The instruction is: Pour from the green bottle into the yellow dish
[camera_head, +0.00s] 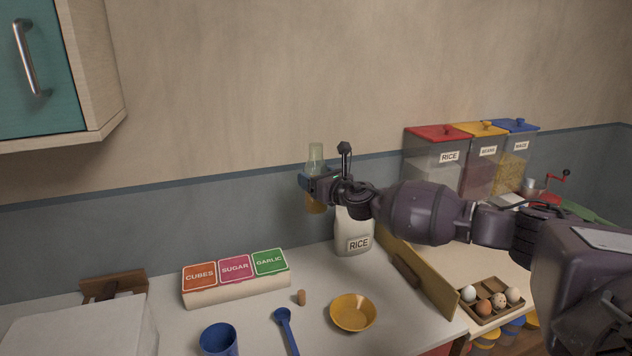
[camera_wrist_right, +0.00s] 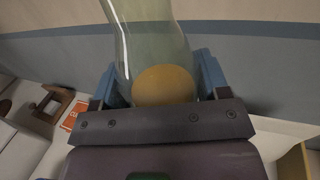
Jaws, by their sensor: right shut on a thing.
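The green bottle (camera_head: 316,156) is held up above the counter by my right gripper (camera_head: 308,180). It looks roughly upright, with its translucent neck above the jaws and an amber part below them. In the right wrist view the bottle (camera_wrist_right: 150,45) stands between the blue jaws (camera_wrist_right: 158,88), with amber contents showing inside. The yellow dish (camera_head: 353,311) rests on the counter, lower and a little to the right of the bottle; its inside looks empty. My left gripper is not in view.
A rice bag (camera_head: 353,235) stands behind the dish. A cork (camera_head: 301,297), a blue spoon (camera_head: 286,325) and a blue cup (camera_head: 218,340) lie left of it. A labelled box (camera_head: 236,287) is farther left. A wooden board (camera_head: 428,283) and egg tray (camera_head: 489,310) are right.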

